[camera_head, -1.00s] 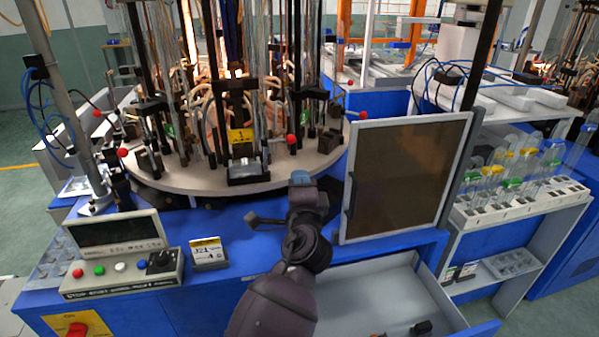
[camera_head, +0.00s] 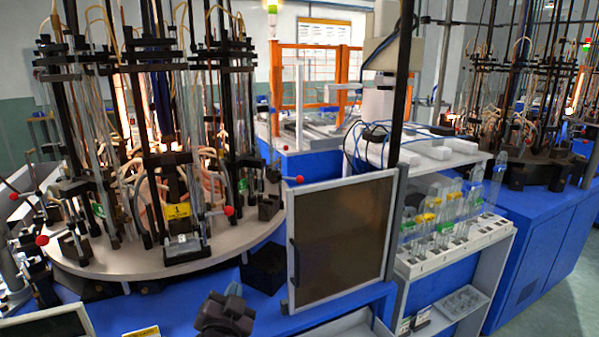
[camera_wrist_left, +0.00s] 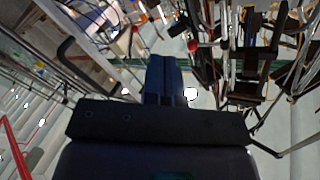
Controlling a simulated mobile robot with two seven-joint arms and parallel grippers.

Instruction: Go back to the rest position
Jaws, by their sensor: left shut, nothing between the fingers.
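My left gripper (camera_head: 234,289) shows at the bottom of the head view, in front of the blue machine base. My right gripper is in neither view.
A round machine table (camera_head: 110,268) with glass tubes and glowing burners fills the left. A dark framed panel (camera_head: 342,240) stands right of my gripper, beside a black open box (camera_head: 264,268). A white rack (camera_head: 455,243) of capped tubes is further right.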

